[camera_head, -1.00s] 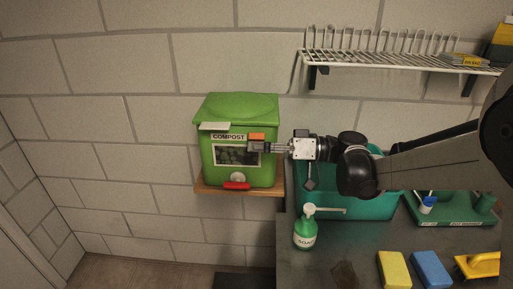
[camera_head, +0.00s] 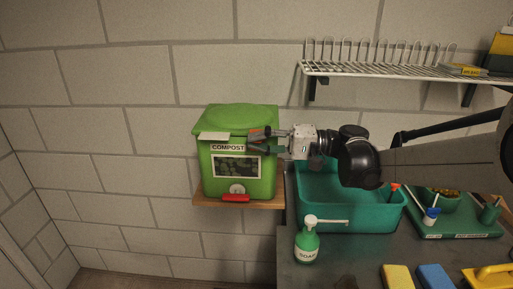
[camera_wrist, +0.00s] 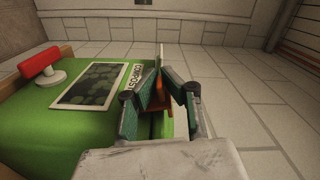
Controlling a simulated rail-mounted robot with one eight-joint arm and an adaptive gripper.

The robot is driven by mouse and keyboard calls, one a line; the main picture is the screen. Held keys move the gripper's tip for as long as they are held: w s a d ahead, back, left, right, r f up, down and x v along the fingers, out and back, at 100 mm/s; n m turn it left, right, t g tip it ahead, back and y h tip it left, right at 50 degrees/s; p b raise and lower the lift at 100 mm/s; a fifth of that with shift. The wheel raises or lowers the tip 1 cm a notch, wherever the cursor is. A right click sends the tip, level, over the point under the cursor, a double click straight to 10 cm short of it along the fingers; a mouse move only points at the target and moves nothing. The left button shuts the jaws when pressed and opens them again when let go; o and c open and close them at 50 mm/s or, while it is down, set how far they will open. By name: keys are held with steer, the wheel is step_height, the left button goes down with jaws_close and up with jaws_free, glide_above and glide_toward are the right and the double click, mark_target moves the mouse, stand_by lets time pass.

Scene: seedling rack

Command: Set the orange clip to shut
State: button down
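The orange clip (camera_head: 257,132) sits at the upper right of the green compost bin's front (camera_head: 212,180), near the lid's edge. It also shows in the wrist view (camera_wrist: 158,100), between the two fingers and partly hidden by them. My gripper (camera_head: 258,140) comes in from the right, level with the clip. Its fingers are spread above and below the clip in the head view, and their tips lean toward each other in the wrist view (camera_wrist: 160,75). I cannot tell whether they touch it. The bin's lid (camera_head: 235,118) is down.
The bin stands on a small wooden shelf (camera_head: 270,203) and has a red tap (camera_head: 235,198). A teal basin (camera_head: 350,217) lies below my arm, with a soap bottle (camera_head: 307,245) in front. A wire rack (camera_head: 385,68) hangs above. The wall left of the bin is clear.

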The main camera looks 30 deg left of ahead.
steer(key=shift+w+a+r+m, duration=0.1)
steer(key=shift+w+r+m, duration=0.1)
steer(key=shift+m, duration=0.35)
steer(key=shift+w+a+r+m, duration=0.1)
steer(key=shift+w+m, duration=0.1)
steer(key=shift+m, duration=0.35)
steer(key=c, duration=1.9)
jaws_free()
steer(key=shift+w, duration=0.1)
steer(key=v, duration=1.2)
steer(key=shift+f, duration=0.1)
